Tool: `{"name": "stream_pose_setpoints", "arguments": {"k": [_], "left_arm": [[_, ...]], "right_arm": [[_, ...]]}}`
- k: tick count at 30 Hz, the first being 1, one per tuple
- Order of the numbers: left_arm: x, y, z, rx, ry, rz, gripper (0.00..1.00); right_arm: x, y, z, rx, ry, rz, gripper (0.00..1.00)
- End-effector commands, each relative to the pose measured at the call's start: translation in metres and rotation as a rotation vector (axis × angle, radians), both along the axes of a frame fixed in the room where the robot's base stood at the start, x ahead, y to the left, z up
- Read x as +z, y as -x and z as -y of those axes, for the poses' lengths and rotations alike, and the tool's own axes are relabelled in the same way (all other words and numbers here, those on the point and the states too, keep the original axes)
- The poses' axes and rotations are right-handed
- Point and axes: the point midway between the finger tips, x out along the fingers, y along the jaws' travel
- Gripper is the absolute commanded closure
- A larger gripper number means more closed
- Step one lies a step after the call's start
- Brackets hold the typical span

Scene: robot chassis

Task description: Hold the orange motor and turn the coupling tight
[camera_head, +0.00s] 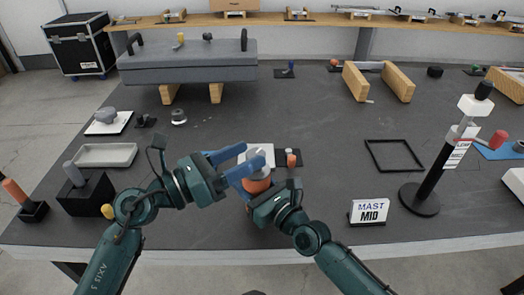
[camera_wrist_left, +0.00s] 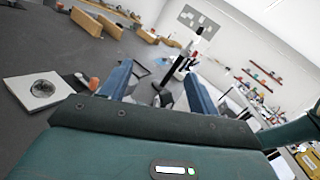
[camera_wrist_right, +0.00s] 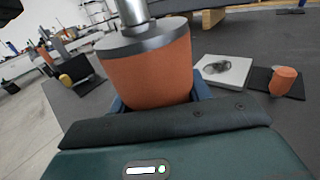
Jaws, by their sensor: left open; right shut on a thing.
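The orange motor (camera_head: 257,185) stands upright near the middle of the table. My right gripper (camera_head: 251,192) is shut around its body; the right wrist view shows the motor (camera_wrist_right: 150,78) large between the blue fingers. A grey metal collar sits on its top with a silver cylindrical part (camera_wrist_right: 134,14) rising from it, seemingly the coupling; its upper end is out of view. My left gripper (camera_head: 246,160) is open, its blue fingers apart at the motor's top in the head view. In the left wrist view, the gap between the left fingers (camera_wrist_left: 157,82) shows no held object.
A white plate (camera_wrist_right: 225,72) with a grey round recess lies behind the motor, next to a small orange piece (camera_head: 291,158) on a black base. A MAST MID sign (camera_head: 369,212), a black stand (camera_head: 431,180) and an empty black frame (camera_head: 393,156) are right. A grey tray (camera_head: 104,155) is left.

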Motion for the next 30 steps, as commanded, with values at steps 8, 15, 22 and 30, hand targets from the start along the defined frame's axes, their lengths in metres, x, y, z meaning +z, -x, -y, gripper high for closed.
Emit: {"name": "stream_pose_setpoints", "arguments": {"k": [8,15,22,30], "left_arm": [[-0.04,0.014,-0.043,0.233,-0.236,0.17,0.39],[-0.044,0.003,-0.036,0.261,-0.269,0.199,0.39],[-0.043,-0.027,0.0,0.255,-0.268,0.197,0.39],[-0.045,-0.057,0.031,0.256,-0.269,0.194,0.39]], "right_arm": [[0.0,0.0,0.001,-0.001,0.001,0.0,0.97],[0.0,0.0,0.001,-0.001,0.001,0.001,0.97],[0.0,0.0,0.001,-0.001,0.001,0.001,0.97],[0.0,0.0,0.001,-0.001,0.001,0.001,0.97]]}}
